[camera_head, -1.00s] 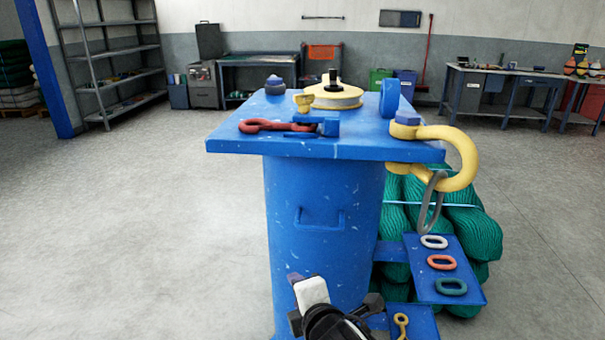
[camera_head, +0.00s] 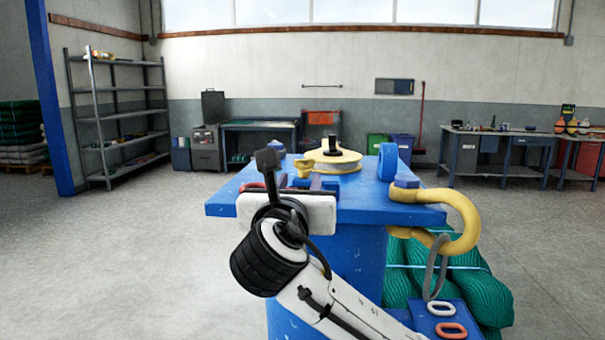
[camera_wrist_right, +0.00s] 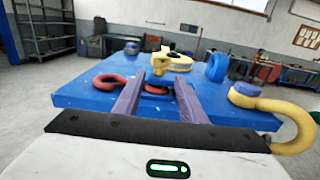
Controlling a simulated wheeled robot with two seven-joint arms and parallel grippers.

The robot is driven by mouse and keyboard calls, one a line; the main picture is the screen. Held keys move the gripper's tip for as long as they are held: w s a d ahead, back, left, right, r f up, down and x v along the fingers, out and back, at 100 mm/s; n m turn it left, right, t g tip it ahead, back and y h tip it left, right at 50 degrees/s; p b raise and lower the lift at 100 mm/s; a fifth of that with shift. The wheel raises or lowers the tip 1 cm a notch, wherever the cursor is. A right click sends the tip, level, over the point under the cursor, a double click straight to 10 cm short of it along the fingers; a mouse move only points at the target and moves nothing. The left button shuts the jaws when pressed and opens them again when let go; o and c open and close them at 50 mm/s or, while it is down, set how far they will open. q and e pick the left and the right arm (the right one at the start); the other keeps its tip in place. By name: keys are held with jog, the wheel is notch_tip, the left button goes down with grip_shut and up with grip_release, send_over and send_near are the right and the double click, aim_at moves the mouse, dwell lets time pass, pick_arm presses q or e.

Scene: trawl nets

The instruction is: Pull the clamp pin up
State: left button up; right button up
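A short black upright pin (camera_head: 332,143) stands in the middle of a round yellow part (camera_head: 343,160) on the blue tabletop (camera_head: 415,215); I take it for the clamp pin but cannot be sure. The yellow part also shows in the right wrist view (camera_wrist_right: 178,63). My right gripper (camera_head: 298,180) is over the table's front edge, short of the yellow part. In the wrist view its two purple fingers (camera_wrist_right: 156,84) are apart with nothing gripped. My left gripper is not in view.
A large yellow shackle (camera_head: 462,220) hangs over the table's right edge with a grey ring (camera_head: 430,270). A blue ring (camera_head: 387,162) stands upright near it. Green net bundles (camera_head: 480,290) lie below right. The floor at left is clear.

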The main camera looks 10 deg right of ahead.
aim_at(303, 173)
jog(key=x, duration=0.6)
jog(key=shift+p, duration=0.35)
jog(key=shift+f, duration=0.1)
grip_shut()
notch_tip(303, 173, up, 4)
jog(key=p, duration=0.3)
jog(key=shift+f, duration=0.15)
jog(key=shift+s, duration=0.1)
